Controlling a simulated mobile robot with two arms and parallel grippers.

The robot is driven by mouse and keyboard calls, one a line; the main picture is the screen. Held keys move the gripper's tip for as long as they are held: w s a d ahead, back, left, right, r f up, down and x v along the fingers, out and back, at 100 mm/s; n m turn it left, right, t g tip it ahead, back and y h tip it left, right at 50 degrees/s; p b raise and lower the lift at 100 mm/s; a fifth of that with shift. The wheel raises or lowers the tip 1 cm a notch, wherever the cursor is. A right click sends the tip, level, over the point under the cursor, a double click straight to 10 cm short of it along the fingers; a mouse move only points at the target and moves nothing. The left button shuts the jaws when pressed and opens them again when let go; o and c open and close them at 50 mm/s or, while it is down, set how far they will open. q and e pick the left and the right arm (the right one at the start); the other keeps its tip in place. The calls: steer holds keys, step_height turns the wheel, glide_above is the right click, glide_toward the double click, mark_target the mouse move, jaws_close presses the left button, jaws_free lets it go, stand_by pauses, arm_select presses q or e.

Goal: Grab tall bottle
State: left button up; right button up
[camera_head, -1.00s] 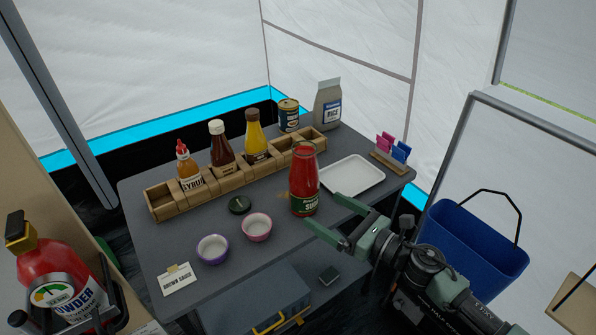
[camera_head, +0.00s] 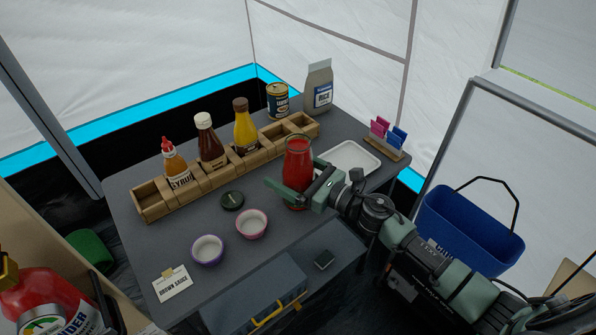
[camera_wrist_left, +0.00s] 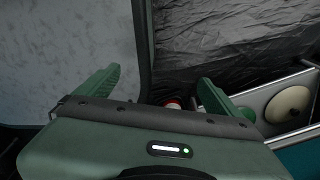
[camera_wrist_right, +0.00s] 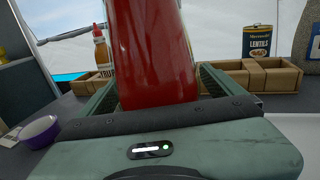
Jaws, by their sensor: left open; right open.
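A wooden rack (camera_head: 150,200) behind holds a syrup bottle (camera_head: 176,168), a brown bottle (camera_head: 210,145) and a yellow bottle (camera_head: 244,128). Two small bowls (camera_head: 252,224) (camera_head: 207,250) and a dark lid (camera_head: 232,200) lie left of the red bottle. A white tray (camera_head: 352,158) lies right.

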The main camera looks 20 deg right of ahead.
steer(key=shift+w+a, duration=0.1)
steer(key=c, duration=1.9)
arm_select(q)
steer(key=shift+w+r, duration=0.1)
steer(key=shift+w, duration=0.2)
arm_select(e)
steer(key=shift+w+r, duration=0.1)
steer(key=shift+r, duration=0.05)
jaws_close()
steer(key=shift+r, duration=0.15)
step_height(320, 180, up, 14)
steer(key=p, duration=0.5)
arm_select(q)
step_height(320, 180, up, 8)
steer(key=p, duration=0.3)
arm_select(e)
steer(key=shift+r, duration=2.7)
steer(key=shift+r, duration=0.2)
